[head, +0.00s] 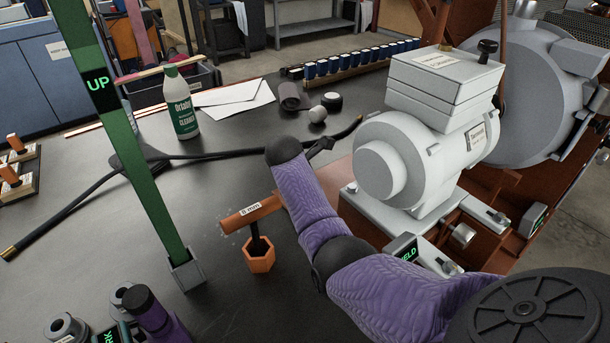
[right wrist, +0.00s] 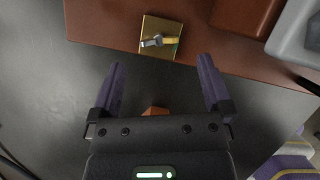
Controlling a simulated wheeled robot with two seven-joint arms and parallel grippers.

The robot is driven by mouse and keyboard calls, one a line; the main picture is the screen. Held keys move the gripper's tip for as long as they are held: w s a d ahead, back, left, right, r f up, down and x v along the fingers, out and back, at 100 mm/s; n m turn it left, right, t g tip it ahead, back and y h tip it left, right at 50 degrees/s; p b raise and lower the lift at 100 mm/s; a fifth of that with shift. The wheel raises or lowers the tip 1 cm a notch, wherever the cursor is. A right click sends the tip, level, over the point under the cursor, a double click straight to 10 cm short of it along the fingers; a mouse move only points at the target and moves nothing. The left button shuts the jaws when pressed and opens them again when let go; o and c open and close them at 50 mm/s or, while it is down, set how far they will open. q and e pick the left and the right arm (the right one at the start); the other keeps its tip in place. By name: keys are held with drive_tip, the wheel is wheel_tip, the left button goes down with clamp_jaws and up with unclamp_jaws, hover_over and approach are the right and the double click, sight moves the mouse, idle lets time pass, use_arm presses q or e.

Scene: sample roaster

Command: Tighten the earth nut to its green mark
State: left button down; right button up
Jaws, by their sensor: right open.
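In the right wrist view a square brass plate (right wrist: 152,25) sits on a red-brown base (right wrist: 105,20), with a small grey nut-like fitting and a yellow piece (right wrist: 171,41) on it. I cannot make out a green mark there. My right gripper (right wrist: 161,62) is open, its purple fingers apart and pointing towards the plate, with nothing between the tips. In the head view its jaws are hidden behind my right arm. A T-handled key (head: 252,214) with a lettered orange bar stands upright in an orange hexagonal holder (head: 259,262).
A grey motor (head: 385,160) stands right of my arm. A green post marked UP (head: 135,165) rises at left. A black cable (head: 75,209) crosses the dark table. A cleaner bottle (head: 181,108), papers (head: 232,98) and a rack of dark blue cups (head: 360,60) stand farther back.

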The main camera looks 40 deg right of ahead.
drive_tip(key=b+x, duration=0.2)
drive_tip(key=x, duration=0.2)
drive_tip(key=shift+a+f, duration=0.15)
drive_tip(key=shift+f, duration=0.05)
drive_tip(key=shift+w+d+f+b, duration=0.1)
drive_tip(key=shift+d+f+b, duration=0.1)
drive_tip(key=shift+f+b, duration=0.1)
use_arm(q)
drive_tip(key=f, duration=0.1)
drive_tip(key=s+f, duration=0.1)
drive_tip(key=f, duration=0.1)
drive_tip(key=shift+s+d+f, duration=0.1)
drive_tip(key=shift+s+f, duration=0.1)
use_arm(e)
drive_tip(key=shift+r, duration=0.15)
use_arm(q)
drive_tip(key=shift+s, duration=0.1)
